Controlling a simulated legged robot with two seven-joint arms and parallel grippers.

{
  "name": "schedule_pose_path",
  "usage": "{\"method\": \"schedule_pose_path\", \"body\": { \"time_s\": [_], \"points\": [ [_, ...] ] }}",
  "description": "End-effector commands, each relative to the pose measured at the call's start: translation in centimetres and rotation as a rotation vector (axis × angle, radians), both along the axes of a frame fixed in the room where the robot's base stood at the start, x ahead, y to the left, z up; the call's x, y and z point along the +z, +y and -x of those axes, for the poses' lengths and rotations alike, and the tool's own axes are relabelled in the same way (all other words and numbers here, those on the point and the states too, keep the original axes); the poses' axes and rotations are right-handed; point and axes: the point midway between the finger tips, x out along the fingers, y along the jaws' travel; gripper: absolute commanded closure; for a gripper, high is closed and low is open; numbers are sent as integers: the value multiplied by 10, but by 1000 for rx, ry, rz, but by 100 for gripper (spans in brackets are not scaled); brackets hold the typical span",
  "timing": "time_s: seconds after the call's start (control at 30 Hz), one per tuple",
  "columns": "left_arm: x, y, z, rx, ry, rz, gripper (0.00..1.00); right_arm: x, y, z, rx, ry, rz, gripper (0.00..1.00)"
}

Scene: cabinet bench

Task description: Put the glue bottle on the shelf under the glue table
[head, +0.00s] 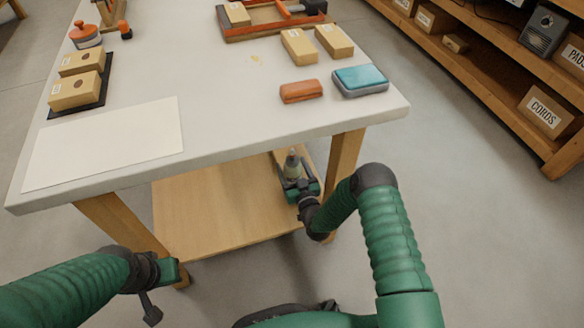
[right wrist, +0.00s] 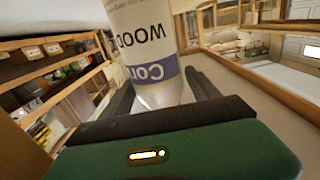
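The tabletop (head: 225,105) overhangs the shelf, and its front right leg (head: 345,150) stands close to my right arm. The shelf's middle and left are bare. On top are an orange block (head: 301,91), a blue sponge-like block (head: 360,80) and cardboard boxes (head: 299,46).

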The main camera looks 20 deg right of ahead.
Motion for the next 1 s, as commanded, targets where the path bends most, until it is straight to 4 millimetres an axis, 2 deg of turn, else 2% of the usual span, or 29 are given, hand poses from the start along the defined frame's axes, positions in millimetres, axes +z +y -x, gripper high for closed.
{"method": "schedule_pose_path", "body": {
  "time_s": [0.33, 0.43, 0.57, 0.8, 0.9, 1.0],
  "points": [
    [1, 0, 0, 0, 0, 0, 100, 1, 0, 1, 0, 0, 0, 21],
    [8, 0, 0, 0, 0, 0, 100, 3, 0, 9, 1, 1, -1, 21],
    [26, 0, 0, 0, 0, 0, 100, 6, -1, 36, 2, 5, -1, 21],
    [53, 0, 0, 0, 0, 0, 100, 5, -3, 97, 2, 4, -1, 21],
    [57, 0, 0, 0, 0, 0, 100, 4, -3, 112, 1, 1, -1, 21],
    [59, 0, 0, 0, 0, 0, 100, 4, -3, 116, 7, 10, 3, 21]
  ]
}}
